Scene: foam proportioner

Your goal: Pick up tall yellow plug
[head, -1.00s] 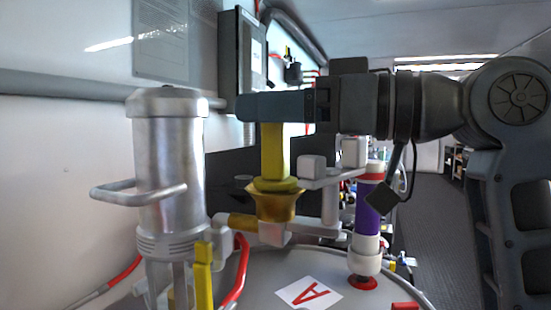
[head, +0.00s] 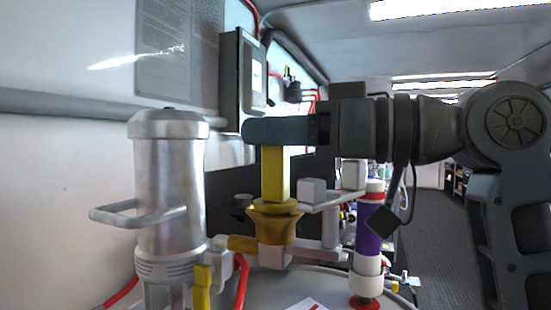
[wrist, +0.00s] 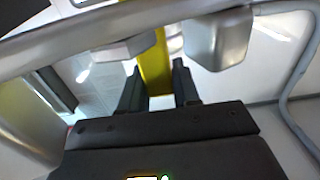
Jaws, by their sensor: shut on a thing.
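The tall yellow plug (head: 275,172) is an upright flat-sided yellow post with a wider round base. Its base sits in or on a brass-coloured cup (head: 275,224); I cannot tell how deep. My gripper (head: 268,132) comes in level from the right and is shut on the top of the plug, hiding its upper end. In the wrist view the yellow plug (wrist: 153,68) stands between the two dark fingers of my gripper (wrist: 160,88).
A silver cylinder (head: 168,165) with a side handle (head: 140,215) stands left of the plug. Grey pipework with a white block (head: 312,190) is close on the right. A purple and white tube (head: 372,225) stands further right. A yellow lever (head: 202,285) is below left.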

